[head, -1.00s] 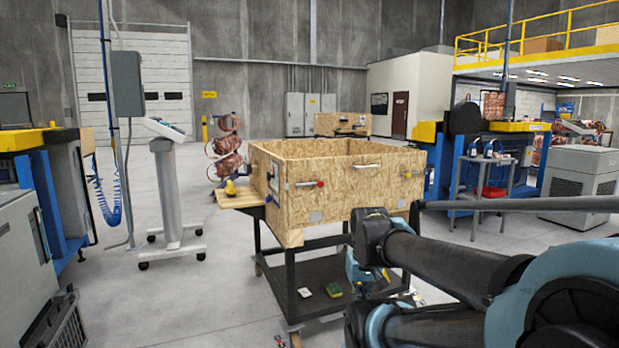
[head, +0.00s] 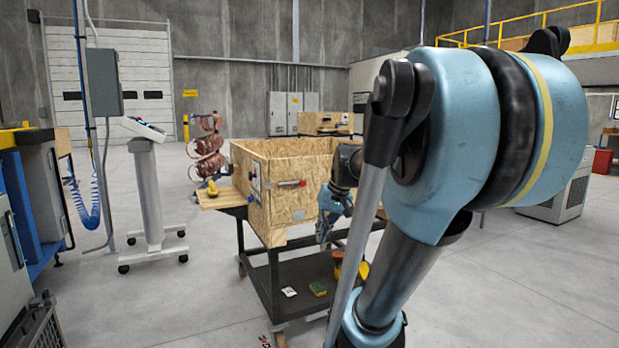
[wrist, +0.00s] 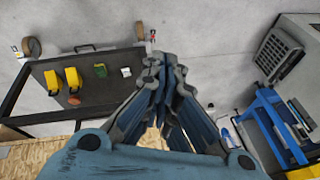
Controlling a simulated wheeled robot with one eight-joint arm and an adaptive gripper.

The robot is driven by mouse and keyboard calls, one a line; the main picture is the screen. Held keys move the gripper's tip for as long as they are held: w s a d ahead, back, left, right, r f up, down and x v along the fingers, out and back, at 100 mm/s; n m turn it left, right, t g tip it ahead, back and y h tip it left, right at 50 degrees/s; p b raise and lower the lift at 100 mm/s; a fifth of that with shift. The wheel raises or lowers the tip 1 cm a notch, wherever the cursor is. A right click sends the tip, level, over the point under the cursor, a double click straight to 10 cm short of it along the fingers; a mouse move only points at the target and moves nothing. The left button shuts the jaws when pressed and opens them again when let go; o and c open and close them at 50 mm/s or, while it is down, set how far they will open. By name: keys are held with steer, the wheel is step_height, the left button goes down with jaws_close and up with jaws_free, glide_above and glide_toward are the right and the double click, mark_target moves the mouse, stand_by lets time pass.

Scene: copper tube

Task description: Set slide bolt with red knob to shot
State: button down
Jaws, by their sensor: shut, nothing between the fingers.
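The slide bolt (head: 288,184) is a short bar on the upper front face of the plywood crate (head: 284,199) in the head view. Its red knob (head: 303,183) is at the bar's right end. Whether the bolt is shot cannot be told at this size. My gripper (head: 323,238) hangs in front of the crate's right part, right of and below the red knob, and apart from it. In the wrist view my gripper (wrist: 165,68) is shut and empty. The bolt does not show there. My arm hides the crate's right side in the head view.
The crate stands on a dark cart with a lower shelf (head: 292,274) holding a green item (head: 318,289) and yellow items. A wooden side board (head: 222,200) carries a yellow object (head: 212,188). A console on wheels (head: 150,190) stands left. Floor between is clear.

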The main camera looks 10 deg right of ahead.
mark_target(303, 183)
steer(key=w+d+r+t+y, duration=0.1)
steer(key=w+d+r, duration=0.2)
steer(key=w, duration=0.9)
steer(key=w+d+r+t+y, duration=0.2)
steer(key=w+d+r, duration=0.2)
steer(key=w+r, duration=0.4)
steer(key=w+d+r+t+y, duration=0.1)
steer(key=w+d+r, duration=0.2)
steer(key=w, duration=1.5)
step_height(303, 183, up, 4)
steer(key=shift+d+f+y, duration=0.15)
steer(key=shift+f+y, duration=0.1)
steer(key=shift+y, duration=0.15)
steer(key=x, duration=0.9)
steer(key=shift+w, duration=0.1)
steer(key=a+f, duration=0.2)
steer(key=shift+f, duration=0.35)
steer(key=shift+a+f, duration=0.35)
steer(key=shift+f, duration=0.15)
steer(key=shift+s, duration=0.25)
